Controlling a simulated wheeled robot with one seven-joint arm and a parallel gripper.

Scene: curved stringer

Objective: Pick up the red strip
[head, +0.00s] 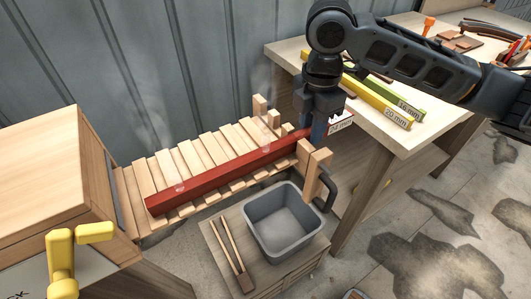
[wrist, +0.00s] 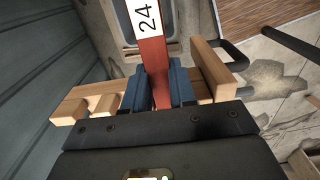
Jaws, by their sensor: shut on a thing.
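The red strip (head: 215,176) is a long red bar lying along a slatted wooden rack (head: 197,155) in the head view. Its right end carries a white label that reads 24 in the wrist view. My gripper (head: 318,128) is at that right end, pointing down. In the wrist view the blue fingers of my gripper (wrist: 161,88) are on both sides of the red strip (wrist: 153,57) and shut on it. The left part of the strip appears to rest on the slats. I cannot tell whether the gripped end is raised.
Upright wooden blocks (head: 313,170) stand beside the strip's right end. A workbench (head: 405,142) on the right holds yellow (head: 385,108) and green (head: 405,102) strips. A grey bin (head: 285,222) and a low stand with wooden sticks (head: 231,255) are in front. A corrugated wall is behind.

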